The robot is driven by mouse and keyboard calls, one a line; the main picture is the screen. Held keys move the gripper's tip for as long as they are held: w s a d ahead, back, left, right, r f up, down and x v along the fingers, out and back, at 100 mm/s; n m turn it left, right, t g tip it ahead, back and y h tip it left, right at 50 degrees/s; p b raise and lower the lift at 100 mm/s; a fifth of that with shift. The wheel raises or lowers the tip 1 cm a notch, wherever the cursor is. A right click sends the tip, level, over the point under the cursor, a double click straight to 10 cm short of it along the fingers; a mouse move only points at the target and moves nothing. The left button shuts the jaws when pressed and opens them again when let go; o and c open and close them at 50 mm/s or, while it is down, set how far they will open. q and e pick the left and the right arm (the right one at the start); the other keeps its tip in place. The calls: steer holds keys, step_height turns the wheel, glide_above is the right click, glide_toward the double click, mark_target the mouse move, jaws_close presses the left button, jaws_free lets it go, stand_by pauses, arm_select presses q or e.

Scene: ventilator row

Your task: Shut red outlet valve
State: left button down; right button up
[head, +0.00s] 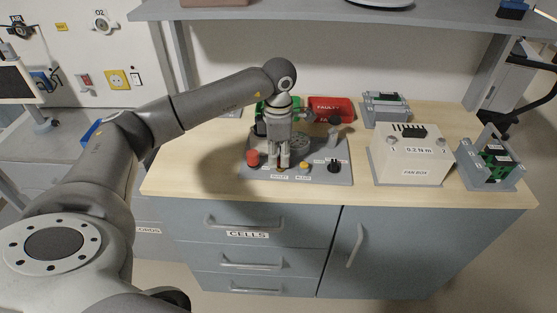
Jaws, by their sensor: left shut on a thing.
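A grey panel (220,176) with several controls stands on the wooden worktop. My left gripper (280,165) points straight down onto the panel's front part, just behind a small white label (279,177). It is shut on a small control there, taken to be the red outlet valve; the fingers hide nearly all of it, so its handle angle cannot be told. A red round knob (252,158) is to the left of the fingers. A yellow knob (304,166) and a black knob (334,167) are to the right. My right gripper is not in view.
A red bin labelled FAULTY (331,107) and a partly hidden green bin (266,106) stand behind the panel. A grey shelf (330,12) hangs above. Bare worktop lies left of the panel.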

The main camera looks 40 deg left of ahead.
mark_target(278, 159)
arm_select(q)
steer(key=shift+w+m+b, duration=0.1)
steer(key=shift+m+b, duration=0.25)
steer(key=shift+m, duration=0.45)
steer(key=shift+r, duration=0.1)
steer(key=c, duration=1.4)
jaws_free()
steer(key=shift+c, duration=0.2)
step_height(278, 159, up, 12)
